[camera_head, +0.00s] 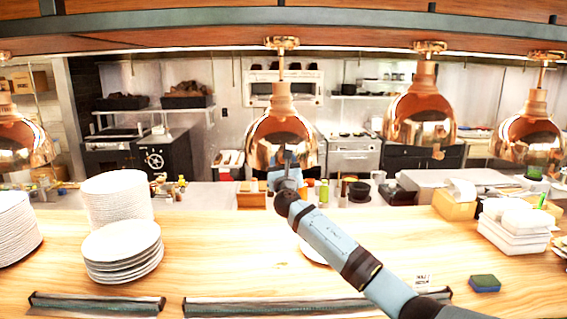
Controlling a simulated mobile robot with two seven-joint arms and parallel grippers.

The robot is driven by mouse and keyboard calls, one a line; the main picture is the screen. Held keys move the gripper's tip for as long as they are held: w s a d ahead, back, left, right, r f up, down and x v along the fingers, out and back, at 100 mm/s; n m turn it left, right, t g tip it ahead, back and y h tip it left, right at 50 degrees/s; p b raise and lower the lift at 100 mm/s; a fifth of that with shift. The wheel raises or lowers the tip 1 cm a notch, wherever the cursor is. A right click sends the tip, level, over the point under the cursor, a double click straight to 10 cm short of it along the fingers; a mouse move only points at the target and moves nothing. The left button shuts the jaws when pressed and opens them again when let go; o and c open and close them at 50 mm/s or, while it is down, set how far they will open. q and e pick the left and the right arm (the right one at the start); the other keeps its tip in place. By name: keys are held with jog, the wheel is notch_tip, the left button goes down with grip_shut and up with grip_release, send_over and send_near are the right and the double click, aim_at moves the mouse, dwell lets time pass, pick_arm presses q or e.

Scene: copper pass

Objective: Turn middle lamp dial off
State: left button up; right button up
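Several copper lamps hang from the beam. One copper lamp (264,133) hangs near the middle of the picture, with a brass fitting (282,43) at its top. I cannot make out which part is its dial, or its setting. Other lamps hang to the right (422,118), at the far right (532,140) and at the left edge (18,143). My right arm comes in from the lower right. My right gripper (288,160) is raised in front of the middle lamp's lower part and hides some of it. Contact and finger opening are unclear. My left gripper is not in view.
The wooden counter (220,245) holds stacked plates (122,245) at left and white containers (515,225) at right. A sponge (484,283) lies at the front right. Dark rails (97,303) run along the front edge. The counter's left-centre is clear.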

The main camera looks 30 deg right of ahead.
jog(key=c, duration=0.9)
